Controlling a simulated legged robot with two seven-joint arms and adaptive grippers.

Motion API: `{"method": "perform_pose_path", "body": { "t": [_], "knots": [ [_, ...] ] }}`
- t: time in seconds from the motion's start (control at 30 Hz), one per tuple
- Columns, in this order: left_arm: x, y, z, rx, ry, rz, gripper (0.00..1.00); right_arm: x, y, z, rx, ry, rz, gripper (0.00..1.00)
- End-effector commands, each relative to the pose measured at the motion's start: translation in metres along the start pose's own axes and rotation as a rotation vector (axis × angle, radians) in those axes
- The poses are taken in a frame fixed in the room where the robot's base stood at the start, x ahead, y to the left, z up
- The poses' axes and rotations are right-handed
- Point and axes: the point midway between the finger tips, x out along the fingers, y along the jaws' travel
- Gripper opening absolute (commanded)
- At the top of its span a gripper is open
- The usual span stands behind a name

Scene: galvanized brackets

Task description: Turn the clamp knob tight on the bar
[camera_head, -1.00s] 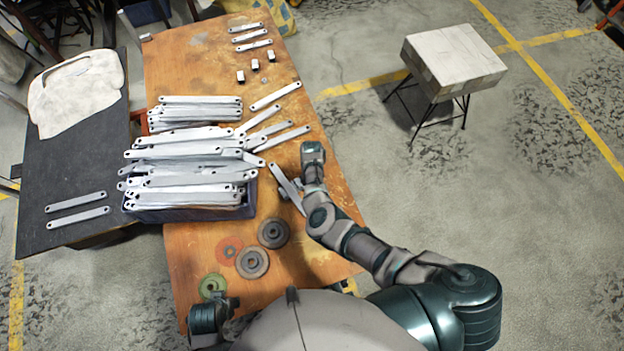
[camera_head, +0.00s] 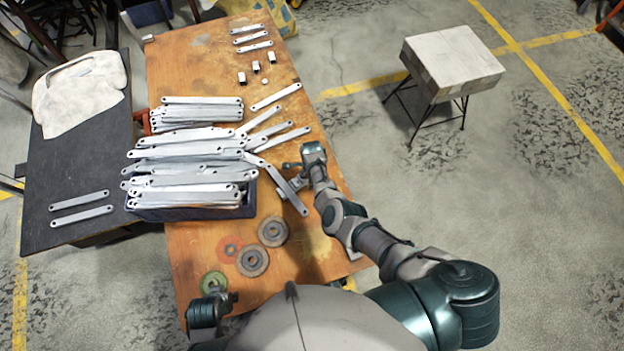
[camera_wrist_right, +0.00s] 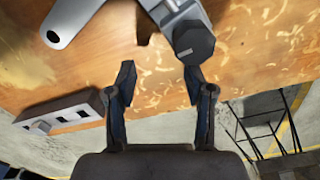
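A dark faceted knob (camera_wrist_right: 193,42) sits on a grey clamp-like metal piece (camera_wrist_right: 172,10) at the top of the right wrist view. My right gripper (camera_wrist_right: 158,82) is open and empty, its two fingertips apart and just below the knob in that view. In the head view my right gripper (camera_head: 291,165) is over the table's right side, beside a loose bracket (camera_head: 282,185). The clamp is too small and covered to make out clearly there. My left gripper (camera_head: 228,298) is low at the table's front left; its fingers are too small to judge.
Galvanized brackets (camera_head: 190,150) fill a dark blue bin (camera_head: 190,213) and fan out to its right. Several round discs (camera_head: 252,261) lie at the front. A slotted metal piece (camera_wrist_right: 75,116) is left of my right gripper. A stool (camera_head: 455,60) stands on the floor.

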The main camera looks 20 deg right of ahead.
Motion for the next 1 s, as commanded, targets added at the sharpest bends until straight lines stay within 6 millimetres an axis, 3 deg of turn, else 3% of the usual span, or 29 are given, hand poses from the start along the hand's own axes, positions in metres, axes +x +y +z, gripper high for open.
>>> {"method": "perform_pose_path", "body": {
  "t": [0.2,0.5,1.0],
  "knots": [
    [-0.002,0.0,-0.001,0.0,0.002,0.0,0.4,0.0,0.002,0.003,-0.157,-0.004,0.003,0.51],
    [0.0,0.0,0.0,0.0,0.0,0.0,0.4,0.002,0.002,0.004,-0.159,-0.005,0.004,0.51],
    [0.025,0.002,0.012,0.0,-0.023,0.004,0.4,0.004,-0.013,0.021,-0.158,-0.005,0.003,0.51]
  ]
}}
